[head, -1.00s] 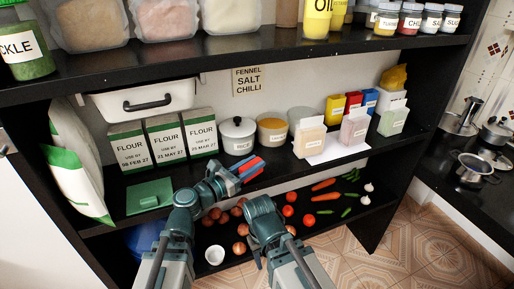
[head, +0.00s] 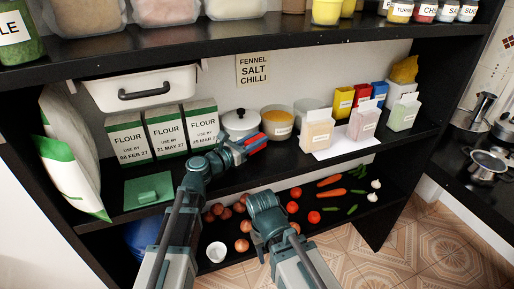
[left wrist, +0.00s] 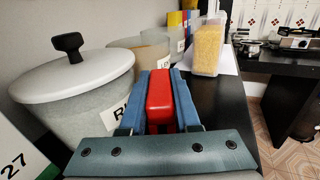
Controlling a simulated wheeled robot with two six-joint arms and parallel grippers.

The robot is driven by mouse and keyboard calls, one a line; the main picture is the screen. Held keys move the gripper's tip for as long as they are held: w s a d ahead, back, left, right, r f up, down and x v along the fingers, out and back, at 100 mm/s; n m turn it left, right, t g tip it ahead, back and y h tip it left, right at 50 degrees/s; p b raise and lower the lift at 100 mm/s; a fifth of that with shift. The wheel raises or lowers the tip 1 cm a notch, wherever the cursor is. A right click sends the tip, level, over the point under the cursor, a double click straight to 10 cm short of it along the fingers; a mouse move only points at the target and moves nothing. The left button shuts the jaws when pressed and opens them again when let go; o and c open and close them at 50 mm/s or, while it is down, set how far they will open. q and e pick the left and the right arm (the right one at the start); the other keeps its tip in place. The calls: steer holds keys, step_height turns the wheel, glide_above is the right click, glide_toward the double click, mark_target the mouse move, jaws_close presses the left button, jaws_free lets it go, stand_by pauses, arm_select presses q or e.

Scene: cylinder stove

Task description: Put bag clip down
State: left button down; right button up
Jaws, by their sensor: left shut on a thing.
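The bag clip is a small red bar (left wrist: 160,100) between the two blue fingers of my left gripper (left wrist: 160,85) in the left wrist view. The gripper is shut on it. In the head view, my left gripper (head: 256,140) is over the middle shelf, in front of the lidded rice pot (head: 240,123), and red shows at its fingers. It points right along the shelf. In the left wrist view, the pot (left wrist: 75,95) stands just left of the fingers. My right arm shows low in the head view, but its fingers are out of sight.
A tub (head: 277,123) and clear containers (head: 317,130) stand to the right. The front strip of the middle shelf (head: 270,170) is bare.

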arm_select(q)
step_height(320, 180, down, 2)
steer(key=shift+s+b, duration=0.15)
steer(key=shift+b, duration=0.25)
arm_select(e)
step_height(320, 180, down, 2)
steer(key=shift+f, duration=0.1)
